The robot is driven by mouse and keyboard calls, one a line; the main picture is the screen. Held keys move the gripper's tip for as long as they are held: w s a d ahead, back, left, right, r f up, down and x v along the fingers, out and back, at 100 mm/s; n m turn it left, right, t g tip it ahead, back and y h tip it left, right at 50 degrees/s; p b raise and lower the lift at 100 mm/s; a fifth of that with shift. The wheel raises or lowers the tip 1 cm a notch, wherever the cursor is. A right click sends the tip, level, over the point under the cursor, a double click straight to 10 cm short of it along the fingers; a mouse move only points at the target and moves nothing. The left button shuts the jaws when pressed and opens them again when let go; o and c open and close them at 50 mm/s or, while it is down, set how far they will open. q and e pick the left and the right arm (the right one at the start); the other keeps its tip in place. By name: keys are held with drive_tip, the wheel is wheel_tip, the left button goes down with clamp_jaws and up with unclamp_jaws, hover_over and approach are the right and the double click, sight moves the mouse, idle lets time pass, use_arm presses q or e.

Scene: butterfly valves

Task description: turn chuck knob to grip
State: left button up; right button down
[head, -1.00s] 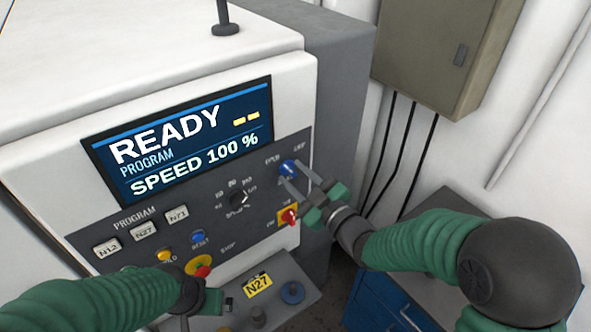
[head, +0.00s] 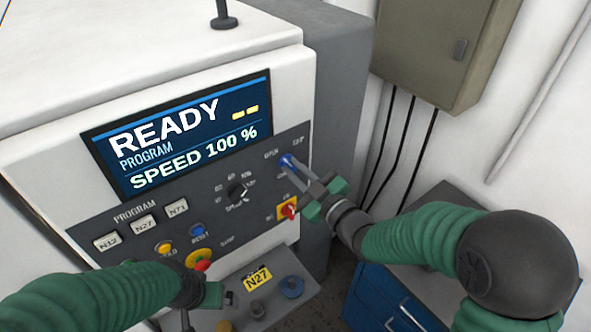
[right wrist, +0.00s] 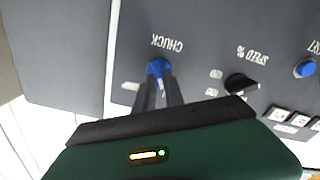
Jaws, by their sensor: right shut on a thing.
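The blue chuck knob (head: 287,161) is at the upper right of the grey control panel (head: 150,232), with labels around it. In the right wrist view the knob (right wrist: 158,68) sits under the word CHUCK, which appears upside down. My right gripper (head: 294,166) reaches in from the right, its two fingers closed on the knob. The fingers hide part of the knob, so its exact pointing direction is hard to read. My left gripper (head: 200,300) is low in the head view, near the red and yellow stop button (head: 202,264); its fingers are too unclear to judge.
A red and yellow switch (head: 288,210) is just below the chuck knob. A black speed knob (head: 237,192) is left of it. The screen (head: 180,135) reads READY, SPEED 100 %. A blue drawer cabinet (head: 385,300) stands at the right, under my right arm.

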drive_tip(key=m, duration=0.3)
drive_tip(key=shift+w+d+b, duration=0.1)
drive_tip(key=shift+b, duration=0.2)
drive_tip(key=m, duration=0.2)
drive_tip(key=shift+d+m, duration=0.1)
drive_tip(key=shift+m, duration=0.3)
drive_tip(key=shift+w+d+m+p, duration=0.15)
drive_tip(key=shift+m+p, duration=0.45)
drive_tip(key=shift+m, duration=2.3)
drive_tip(key=c, duration=1.7)
unclamp_jaws()
drive_tip(key=shift+o, duration=1.3)
drive_tip(key=shift+w, duration=0.15)
